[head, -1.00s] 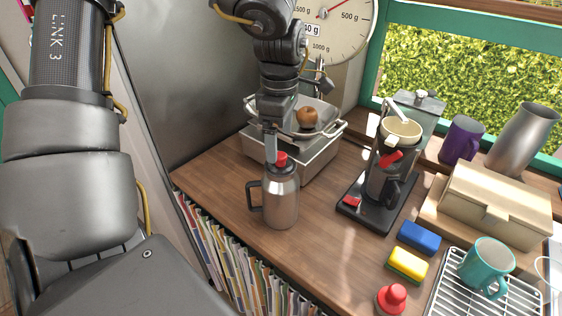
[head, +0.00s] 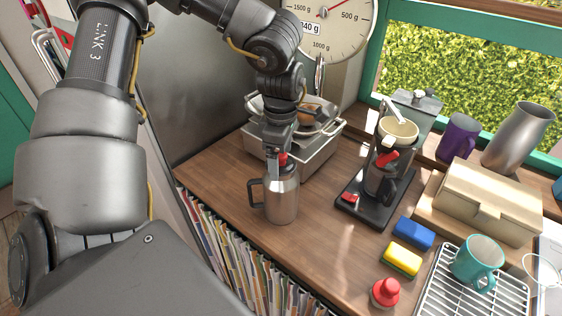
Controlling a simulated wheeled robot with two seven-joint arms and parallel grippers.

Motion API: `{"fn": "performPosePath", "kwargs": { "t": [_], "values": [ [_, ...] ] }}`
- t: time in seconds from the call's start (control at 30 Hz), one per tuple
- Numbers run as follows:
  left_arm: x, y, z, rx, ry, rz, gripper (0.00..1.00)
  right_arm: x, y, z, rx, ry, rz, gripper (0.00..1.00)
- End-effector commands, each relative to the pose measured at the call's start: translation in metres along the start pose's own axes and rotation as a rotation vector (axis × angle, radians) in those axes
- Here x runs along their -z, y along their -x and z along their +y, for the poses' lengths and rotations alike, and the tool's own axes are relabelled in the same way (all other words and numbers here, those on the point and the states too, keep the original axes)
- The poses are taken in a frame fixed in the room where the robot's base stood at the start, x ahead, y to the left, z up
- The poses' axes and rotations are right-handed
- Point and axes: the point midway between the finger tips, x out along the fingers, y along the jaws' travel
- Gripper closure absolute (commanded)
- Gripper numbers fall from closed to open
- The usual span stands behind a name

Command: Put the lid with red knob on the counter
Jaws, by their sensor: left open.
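A red knob (head: 283,158) shows at the top of a steel jug (head: 282,197) with a dark handle, standing upright on the wooden counter (head: 235,195). The lid under this knob is hard to make out. My left gripper (head: 277,156) is open and points down at the jug's top, right at the red knob. One finger shows in front of the knob's left side; the other finger is hidden. I cannot tell whether the finger touches the knob. My right gripper is not in view.
A coffee maker (head: 378,185) stands to the right. Blue (head: 413,233) and yellow (head: 402,258) sponges, a red knobbed object (head: 385,292) and a wire rack (head: 455,295) lie front right.

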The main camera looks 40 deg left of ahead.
Motion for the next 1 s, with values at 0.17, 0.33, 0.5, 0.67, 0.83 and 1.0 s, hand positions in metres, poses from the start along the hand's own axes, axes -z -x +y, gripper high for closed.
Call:
{"fn": "performPosePath", "kwargs": {
  "t": [0.17,0.33,0.5,0.67,0.83,1.0],
  "values": [
    [0.0,0.0001,0.0,0.0,0.0,0.0,0.37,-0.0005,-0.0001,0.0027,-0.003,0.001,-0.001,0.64],
    [0.0002,-0.0004,-0.0002,0.001,0.0,0.001,0.6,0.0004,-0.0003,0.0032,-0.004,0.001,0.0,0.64],
    [0.0007,-0.0014,-0.0007,0.003,0.0,0.002,0.82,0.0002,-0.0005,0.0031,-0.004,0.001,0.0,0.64],
    [0.0013,-0.0027,-0.0013,0.006,0.0,0.004,0.95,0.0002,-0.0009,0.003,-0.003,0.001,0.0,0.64],
    [0.0018,-0.004,-0.002,0.009,0.0,0.005,0.96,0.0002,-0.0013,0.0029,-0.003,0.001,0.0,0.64],
    [0.0024,-0.0049,-0.0027,0.011,0.0,0.006,1.0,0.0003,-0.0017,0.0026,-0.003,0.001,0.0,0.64]
  ]
}}
